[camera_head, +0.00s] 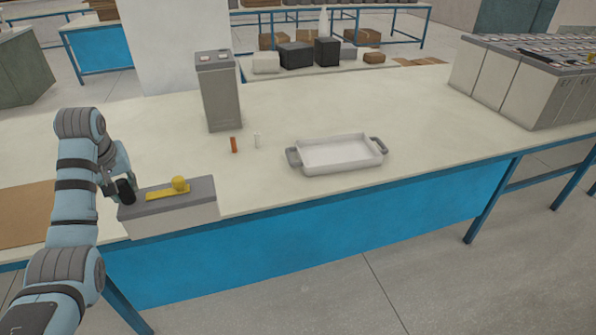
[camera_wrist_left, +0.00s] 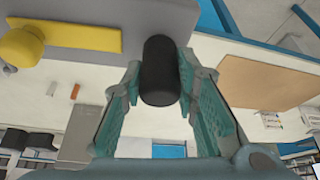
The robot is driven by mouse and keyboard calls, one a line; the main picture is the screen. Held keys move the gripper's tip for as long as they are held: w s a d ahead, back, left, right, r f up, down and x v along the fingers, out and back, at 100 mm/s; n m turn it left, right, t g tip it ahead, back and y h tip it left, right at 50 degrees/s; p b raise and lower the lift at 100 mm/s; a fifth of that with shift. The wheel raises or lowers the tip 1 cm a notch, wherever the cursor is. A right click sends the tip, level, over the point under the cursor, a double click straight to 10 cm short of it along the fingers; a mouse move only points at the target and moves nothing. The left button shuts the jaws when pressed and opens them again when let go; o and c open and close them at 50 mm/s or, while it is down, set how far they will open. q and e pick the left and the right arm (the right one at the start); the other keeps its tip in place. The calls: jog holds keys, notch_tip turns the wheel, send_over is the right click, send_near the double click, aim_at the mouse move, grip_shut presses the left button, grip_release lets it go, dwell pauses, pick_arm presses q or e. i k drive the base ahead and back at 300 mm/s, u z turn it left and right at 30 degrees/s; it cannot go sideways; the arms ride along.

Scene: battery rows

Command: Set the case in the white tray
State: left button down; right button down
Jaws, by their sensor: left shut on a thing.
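A black rounded cylinder (camera_head: 126,190), which looks to be the case, is between the fingers of my left gripper (camera_head: 118,184). The wrist view also shows the black case (camera_wrist_left: 159,72) between the two fingertips (camera_wrist_left: 160,80). The gripper is shut on it at the left end of a grey-topped box (camera_head: 160,222). I cannot tell whether the case touches the box. The white tray (camera_head: 336,166), with grey handles at both ends, stands empty on the table to the right. My right gripper is not in view.
A yellow bar with a knob (camera_head: 179,184) lies on the grey-topped box. A tall grey battery (camera_head: 222,100) stands behind. Small orange (camera_head: 233,145) and white (camera_head: 256,140) cylinders stand between battery and tray. Battery rows (camera_head: 520,80) fill the right. A brown board (camera_head: 25,212) lies left.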

aim_at(333, 151)
jog(key=z, duration=1.1)
jog(key=i, duration=0.5)
jog(key=z, duration=0.65)
jog(key=i, duration=1.3)
jog(key=u, duration=1)
jog(key=i, duration=0.7)
jog(key=u, duration=0.75)
